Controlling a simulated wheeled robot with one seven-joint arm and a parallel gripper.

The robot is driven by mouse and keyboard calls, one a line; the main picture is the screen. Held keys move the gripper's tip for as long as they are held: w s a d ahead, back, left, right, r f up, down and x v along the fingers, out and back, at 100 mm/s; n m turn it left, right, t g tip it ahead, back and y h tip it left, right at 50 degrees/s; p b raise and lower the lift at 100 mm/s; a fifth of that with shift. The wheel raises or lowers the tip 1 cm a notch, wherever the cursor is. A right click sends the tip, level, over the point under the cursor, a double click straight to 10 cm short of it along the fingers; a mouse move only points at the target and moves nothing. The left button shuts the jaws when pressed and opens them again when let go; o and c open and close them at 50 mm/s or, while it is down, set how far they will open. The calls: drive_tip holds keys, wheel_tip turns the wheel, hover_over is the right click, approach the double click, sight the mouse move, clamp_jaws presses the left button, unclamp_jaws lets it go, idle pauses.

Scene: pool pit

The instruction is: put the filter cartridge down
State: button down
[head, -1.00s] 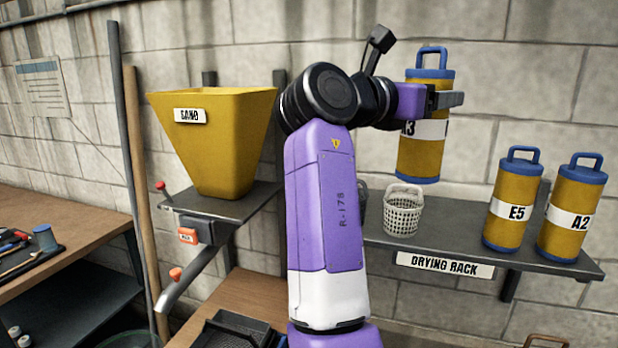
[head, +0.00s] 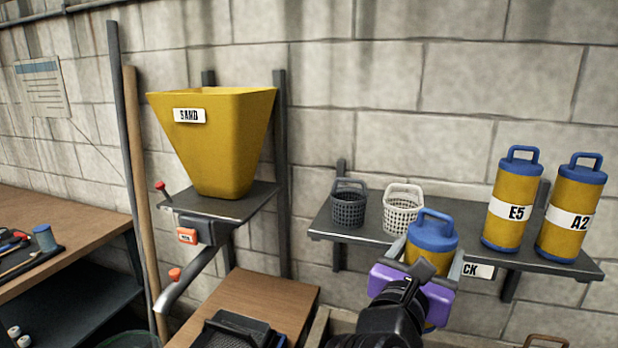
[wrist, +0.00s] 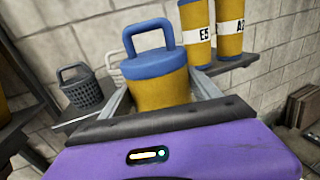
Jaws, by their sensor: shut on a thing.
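My gripper (head: 432,268) is shut on a yellow filter cartridge (head: 431,237) with a blue cap and blue loop handle. The cartridge is roughly upright, in front of the drying rack shelf and lower than the cartridges standing on it. In the wrist view the held cartridge (wrist: 160,85) sits between the two grey fingers. Its lower part and label are hidden behind my gripper. The drying rack (head: 330,222) is a dark wall shelf; its sign is mostly covered by the held cartridge and my gripper.
Cartridges E5 (head: 510,205) and A2 (head: 570,215) stand on the rack's right part. A dark basket (head: 348,208) and a white basket (head: 402,212) stand on its left part. A yellow sand hopper (head: 215,145) is left. A wooden bench top (head: 265,300) lies below.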

drive_tip(key=s+f+n+t+y, duration=0.1)
drive_tip(key=s+f, duration=0.4)
drive_tip(key=f, duration=0.8)
drive_tip(key=s+f+n+t+y, duration=0.1)
drive_tip(key=s+f+y, duration=0.3)
drive_tip(key=f, duration=0.9)
drive_tip(key=shift+s+f+n, duration=0.2)
drive_tip(key=shift+s+n, duration=0.4)
drive_tip(key=shift+n, duration=0.2)
drive_tip(key=shift+r, duration=0.1)
